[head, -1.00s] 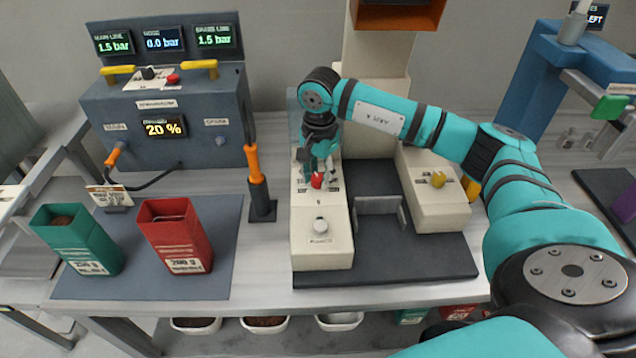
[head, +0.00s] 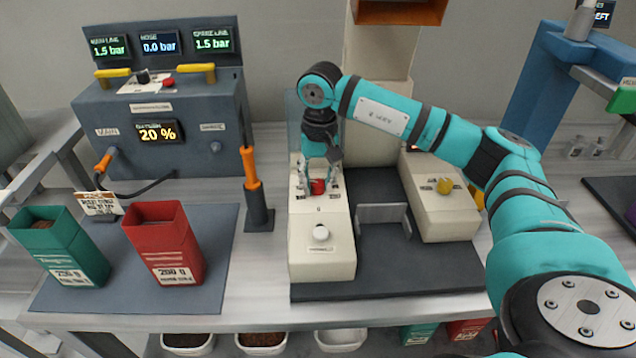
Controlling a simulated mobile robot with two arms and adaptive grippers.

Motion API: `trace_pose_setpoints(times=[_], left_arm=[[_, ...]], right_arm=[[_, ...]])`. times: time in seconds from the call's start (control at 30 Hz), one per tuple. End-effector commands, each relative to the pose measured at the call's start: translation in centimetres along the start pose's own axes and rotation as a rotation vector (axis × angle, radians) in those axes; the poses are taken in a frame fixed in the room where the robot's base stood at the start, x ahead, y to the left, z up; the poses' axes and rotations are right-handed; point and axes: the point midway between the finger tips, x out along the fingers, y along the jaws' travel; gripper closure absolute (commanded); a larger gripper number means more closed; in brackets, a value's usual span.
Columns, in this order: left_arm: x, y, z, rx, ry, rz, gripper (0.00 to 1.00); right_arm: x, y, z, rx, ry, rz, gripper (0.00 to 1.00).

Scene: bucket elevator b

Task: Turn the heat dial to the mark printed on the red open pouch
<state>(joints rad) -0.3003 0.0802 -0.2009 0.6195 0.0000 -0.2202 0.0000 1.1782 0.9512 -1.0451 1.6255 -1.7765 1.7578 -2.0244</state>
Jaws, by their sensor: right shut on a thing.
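The red open pouch (head: 165,243) stands upright on the grey mat at the left, with a white label reading 200 g; its smaller print is too small to read. A red knob (head: 318,187), which looks like the heat dial, is on the white left block of the sealer (head: 322,262). My right gripper (head: 318,184) points down on the red knob with its fingers around it, shut on it. The marks around the knob are partly hidden by the fingers and too small to read. My left gripper is not in view.
A green open pouch (head: 60,247) stands left of the red one. An orange-handled tool (head: 252,185) stands upright beside the sealer. A yellow knob (head: 444,186) is on the right block. A grey control box (head: 160,130) stands behind the pouches.

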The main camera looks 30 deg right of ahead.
Motion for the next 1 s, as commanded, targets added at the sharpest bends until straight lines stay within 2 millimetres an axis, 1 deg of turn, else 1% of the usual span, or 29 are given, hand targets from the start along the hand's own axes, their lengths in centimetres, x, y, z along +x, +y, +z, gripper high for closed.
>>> trace_pose_setpoints(times=[0.03,0.23,0.63,0.67,0.7,0.83,1.0], left_arm=[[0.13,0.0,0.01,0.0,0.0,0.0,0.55],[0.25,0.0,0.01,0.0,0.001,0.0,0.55],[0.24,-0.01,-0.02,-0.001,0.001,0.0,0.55],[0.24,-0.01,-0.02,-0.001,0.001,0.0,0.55],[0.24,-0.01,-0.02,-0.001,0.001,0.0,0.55],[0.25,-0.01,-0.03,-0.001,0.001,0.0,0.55],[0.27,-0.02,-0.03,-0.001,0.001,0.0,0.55]], right_arm=[[-0.33,-0.06,-0.25,-0.011,0.009,-0.007,1.0],[-0.4,-0.06,-0.25,-0.045,0.008,-0.006,1.0],[-0.46,-0.06,-0.28,-0.05,0.009,-0.007,1.0],[-0.47,-0.06,-0.29,-0.05,0.01,-0.007,0.69],[-0.47,-0.07,-0.29,-0.05,0.01,-0.007,0.64],[-0.33,-0.05,-0.2,-0.051,0.006,-0.005,0.47],[-0.19,-0.03,-0.12,-0.051,0.003,-0.003,0.47]])
